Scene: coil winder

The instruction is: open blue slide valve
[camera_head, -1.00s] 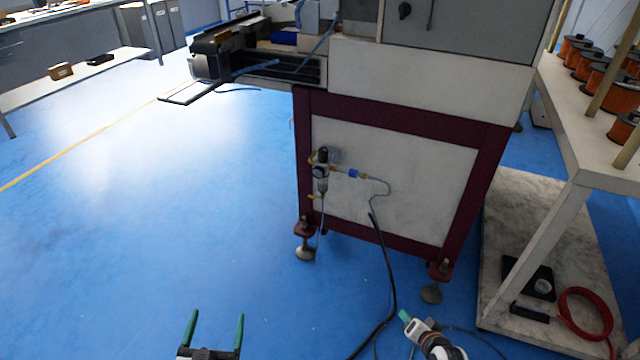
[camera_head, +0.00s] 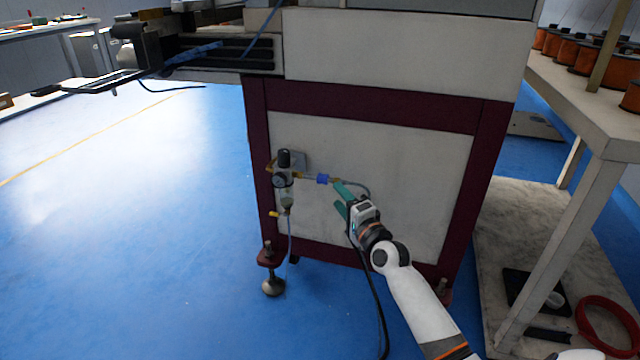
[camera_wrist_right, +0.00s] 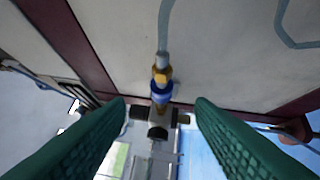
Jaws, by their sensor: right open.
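The blue slide valve (camera_head: 322,179) is a small blue sleeve on the brass air line, right of the filter regulator (camera_head: 284,180) on the machine's front panel. In the right wrist view the blue valve (camera_wrist_right: 161,92) shows between the two green fingers, beyond their tips, with a brass fitting at its end. My right gripper (camera_head: 340,197) is open and empty, just right of the valve and apart from it. It also shows in the right wrist view (camera_wrist_right: 160,108). My left gripper is out of view.
The machine's maroon frame (camera_head: 375,106) surrounds the white panel. A levelling foot (camera_head: 272,285) stands below the regulator. A black hose hangs by my right arm. A shelf table (camera_head: 590,120) with copper spools stands at right. The blue floor at left is clear.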

